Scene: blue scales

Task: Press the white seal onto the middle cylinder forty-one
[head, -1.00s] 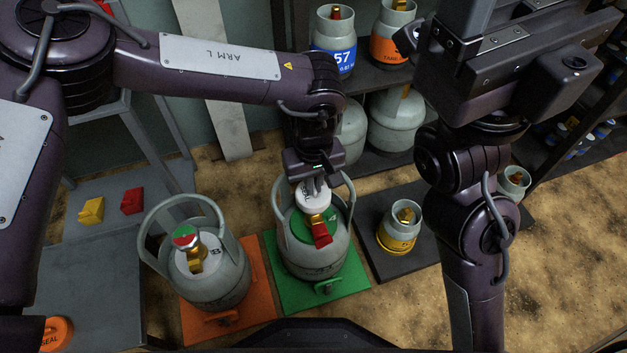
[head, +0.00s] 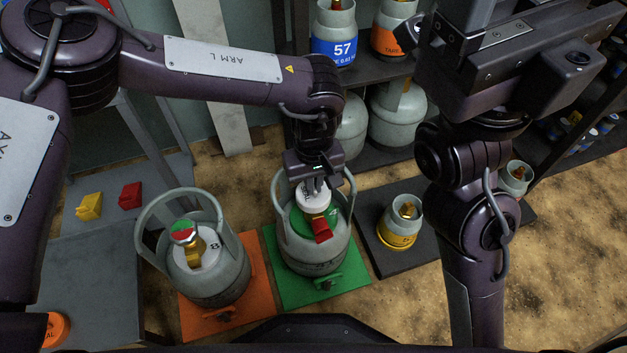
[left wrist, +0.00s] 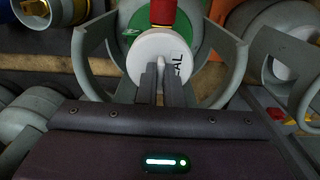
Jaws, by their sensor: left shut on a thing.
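The middle cylinder (head: 313,256) is grey, with a collar, a green top disc and a brass valve with a red handle (head: 322,230). It stands upright on a green mat (head: 350,284). My left gripper (head: 316,184) is shut on the white seal (head: 312,200), a round disc at the valve, inside the collar. In the left wrist view the fingers (left wrist: 162,82) overlap the lettered face of the seal (left wrist: 138,58), and the red part (left wrist: 163,12) lies just behind it. I cannot tell whether seal and valve touch. My right arm is folded at the right; its fingers are unclear.
A grey cylinder (head: 222,280) with a red-and-green cap stands on an orange mat (head: 258,290) at the left. A small yellow-banded cylinder (head: 400,224) stands on a dark mat (head: 372,205) at the right. An orange seal (head: 55,331) lies at the lower left. Shelves hold cylinders behind.

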